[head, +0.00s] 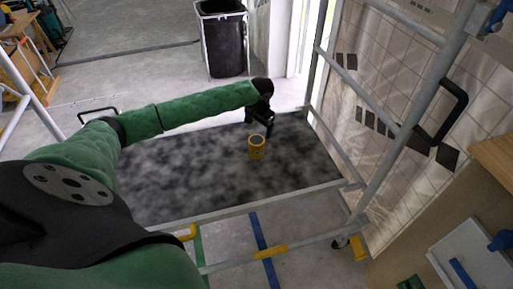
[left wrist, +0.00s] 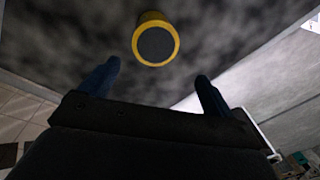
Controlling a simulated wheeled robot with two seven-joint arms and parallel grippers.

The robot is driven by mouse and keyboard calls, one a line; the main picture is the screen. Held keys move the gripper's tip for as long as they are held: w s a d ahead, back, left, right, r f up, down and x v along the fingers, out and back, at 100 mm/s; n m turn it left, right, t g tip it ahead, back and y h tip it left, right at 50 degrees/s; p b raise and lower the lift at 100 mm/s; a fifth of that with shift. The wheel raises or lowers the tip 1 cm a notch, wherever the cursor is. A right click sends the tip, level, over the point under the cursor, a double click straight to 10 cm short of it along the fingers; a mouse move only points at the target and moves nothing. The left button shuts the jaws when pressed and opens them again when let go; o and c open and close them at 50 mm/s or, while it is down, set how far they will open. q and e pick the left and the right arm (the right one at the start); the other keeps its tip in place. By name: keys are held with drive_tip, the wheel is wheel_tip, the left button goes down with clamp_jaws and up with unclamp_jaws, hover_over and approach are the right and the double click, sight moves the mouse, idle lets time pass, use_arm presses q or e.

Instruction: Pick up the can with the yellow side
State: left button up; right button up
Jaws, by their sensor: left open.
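The can (head: 257,149) has a yellow side and stands upright on a dark mottled grey panel (head: 190,175). In the left wrist view the can (left wrist: 155,38) shows its dark round end with a yellow rim, beyond the fingertips and a little left of the middle between them. My left gripper (head: 262,112) is above the panel, just behind the can in the head view, and apart from it. Its two fingers (left wrist: 156,85) are spread with nothing between them. My right gripper is in neither view.
The panel lies inside a metal pipe frame (head: 270,203) with a front rail and uprights on the right. A black bin (head: 225,42) stands behind. The panel around the can is clear.

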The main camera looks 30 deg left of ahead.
sight(256, 140)
use_arm(q)
drive_tip(key=shift+s+f+n+g+h, duration=0.3)
drive_tip(key=shift+f+n, duration=0.4)
drive_tip(key=shift+f, duration=0.05)
drive_tip(key=shift+s+d+f+n+h, duration=0.15)
drive_tip(key=shift+d+n+h, duration=0.15)
drive_tip(key=shift+n, duration=0.3)
drive_tip(key=shift+f, duration=0.5)
drive_tip(key=shift+a+f+p, duration=0.1)
drive_tip(key=shift+f+p, duration=0.3)
drive_tip(key=shift+f, duration=0.55)
drive_tip(key=f, duration=0.1)
drive_tip(key=f+p, duration=0.1)
drive_tip(key=f, duration=0.1)
drive_tip(key=shift+s+a+f, duration=0.15)
drive_tip(key=shift+a, duration=0.05)
drive_tip(key=shift+f, duration=0.75)
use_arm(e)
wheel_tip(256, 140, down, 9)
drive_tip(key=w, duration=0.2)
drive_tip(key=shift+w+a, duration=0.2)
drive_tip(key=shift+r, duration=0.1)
